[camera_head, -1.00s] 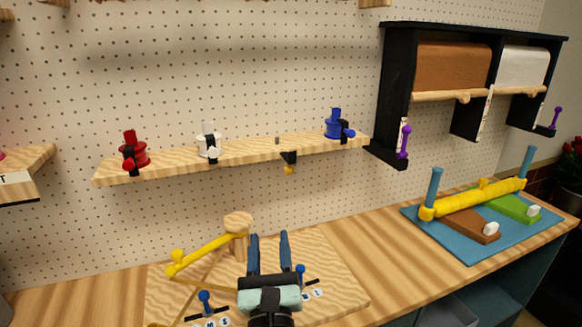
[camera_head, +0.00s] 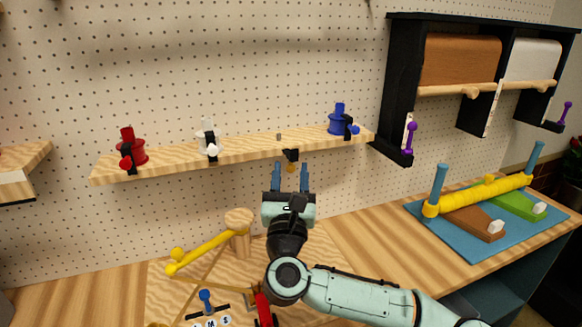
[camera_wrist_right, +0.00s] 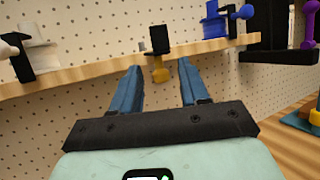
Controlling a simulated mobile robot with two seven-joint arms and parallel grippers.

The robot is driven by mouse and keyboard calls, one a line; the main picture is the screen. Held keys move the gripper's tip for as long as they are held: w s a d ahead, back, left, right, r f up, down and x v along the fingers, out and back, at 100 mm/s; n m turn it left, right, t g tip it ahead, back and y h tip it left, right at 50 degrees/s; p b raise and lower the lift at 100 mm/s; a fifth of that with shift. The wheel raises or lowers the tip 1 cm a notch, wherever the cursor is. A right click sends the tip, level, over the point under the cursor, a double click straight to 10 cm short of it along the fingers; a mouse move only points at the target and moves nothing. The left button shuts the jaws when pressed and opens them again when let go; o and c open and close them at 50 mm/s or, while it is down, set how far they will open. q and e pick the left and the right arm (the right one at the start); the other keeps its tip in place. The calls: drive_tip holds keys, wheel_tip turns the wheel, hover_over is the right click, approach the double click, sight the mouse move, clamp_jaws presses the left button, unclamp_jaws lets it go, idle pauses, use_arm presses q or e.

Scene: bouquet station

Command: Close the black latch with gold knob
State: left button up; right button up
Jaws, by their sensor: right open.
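The black latch (camera_head: 291,155) is on the front edge of the wooden shelf, between the white and blue spools. Its gold knob (camera_head: 291,167) hangs below it. In the right wrist view the latch (camera_wrist_right: 159,40) stands at the shelf edge with the gold knob (camera_wrist_right: 160,73) under it. My right gripper (camera_head: 290,170) is open and empty, just below and in front of the latch. In the wrist view its blue fingers (camera_wrist_right: 160,75) point up at the shelf, with the knob appearing between them; I cannot tell whether they touch it. My left gripper is not in view.
The shelf (camera_head: 250,151) also carries a red spool (camera_head: 132,145), a white spool (camera_head: 207,136) and a blue spool (camera_head: 340,121), each with its latch. Below is a wooden board with a yellow arm (camera_head: 200,252). A black paper-roll rack (camera_head: 398,90) hangs right.

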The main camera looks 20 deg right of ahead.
drive_tip(key=shift+w+d+r, duration=0.25)
drive_tip(key=shift+w, duration=0.3)
clamp_jaws()
